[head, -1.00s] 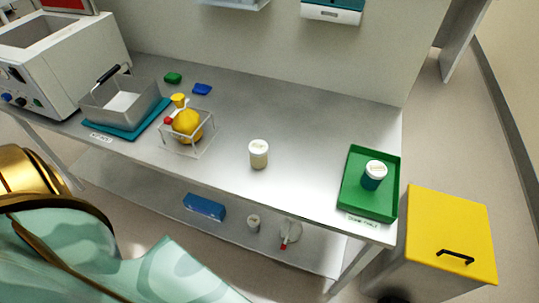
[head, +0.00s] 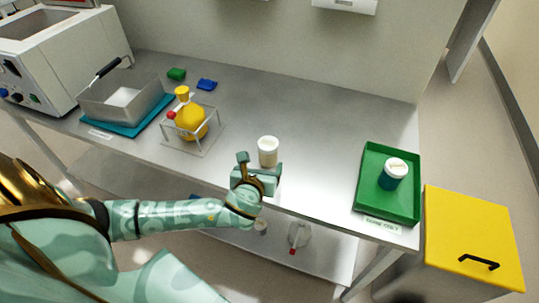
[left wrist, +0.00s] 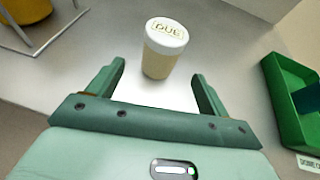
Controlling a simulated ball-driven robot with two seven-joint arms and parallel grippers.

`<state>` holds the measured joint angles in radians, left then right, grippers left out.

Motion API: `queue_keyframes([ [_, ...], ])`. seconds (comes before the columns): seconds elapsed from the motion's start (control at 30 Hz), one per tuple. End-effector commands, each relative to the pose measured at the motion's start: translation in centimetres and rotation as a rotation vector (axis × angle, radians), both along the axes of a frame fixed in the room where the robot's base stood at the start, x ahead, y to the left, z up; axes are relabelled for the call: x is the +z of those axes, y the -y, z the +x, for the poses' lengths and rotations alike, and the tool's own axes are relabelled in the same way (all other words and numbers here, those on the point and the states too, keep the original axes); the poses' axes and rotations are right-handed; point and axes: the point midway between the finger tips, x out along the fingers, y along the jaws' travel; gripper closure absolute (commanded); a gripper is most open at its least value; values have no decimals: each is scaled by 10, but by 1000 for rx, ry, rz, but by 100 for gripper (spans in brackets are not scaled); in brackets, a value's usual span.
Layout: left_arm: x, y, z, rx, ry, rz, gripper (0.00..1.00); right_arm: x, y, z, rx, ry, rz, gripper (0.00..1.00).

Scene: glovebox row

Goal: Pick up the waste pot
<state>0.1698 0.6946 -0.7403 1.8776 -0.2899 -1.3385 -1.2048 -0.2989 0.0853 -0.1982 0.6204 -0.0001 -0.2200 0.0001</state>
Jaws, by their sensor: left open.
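A cream pot with a white lid (head: 268,152) stands upright on the steel bench near its front edge. In the left wrist view its lid (left wrist: 167,32) bears dark letters that look like "DUE". My left gripper (head: 257,172) is open and empty, just in front of this pot. In the left wrist view its two fingers (left wrist: 158,76) point at the pot, one to each side of its lower part, with gaps on both sides. A teal pot with a white lid (head: 393,174) stands in the green tray (head: 372,208). My right gripper is not in view.
A yellow flask (head: 191,123) in a clear frame stands left of the cream pot. Farther left is a metal pan (head: 125,108) on a teal mat. A yellow-topped bin (head: 470,235) stands right of the bench. The bench behind the cream pot is clear.

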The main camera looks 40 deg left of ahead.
Motion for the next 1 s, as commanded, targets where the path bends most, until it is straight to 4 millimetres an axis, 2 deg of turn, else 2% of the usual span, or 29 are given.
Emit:
queue_keyframes([
  [0.03, -8, -4, 10, 1, -1, 2, 21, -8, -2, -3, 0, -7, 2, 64],
  [0.1, -12, -8, 19, 1, -1, -1, 21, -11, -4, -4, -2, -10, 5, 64],
  [0.33, -17, -15, 37, 2, 1, -2, 21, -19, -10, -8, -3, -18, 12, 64],
  [0.6, -31, -28, 72, 2, -2, -3, 21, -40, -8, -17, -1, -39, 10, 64],
  [0.87, -28, -30, 75, 2, 0, -4, 21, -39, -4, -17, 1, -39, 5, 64],
  [0.97, -28, -30, 75, 2, 0, -4, 46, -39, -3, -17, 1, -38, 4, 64],
  [1.0, -28, -29, 75, 2, 0, -4, 57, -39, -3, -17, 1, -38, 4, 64],
])
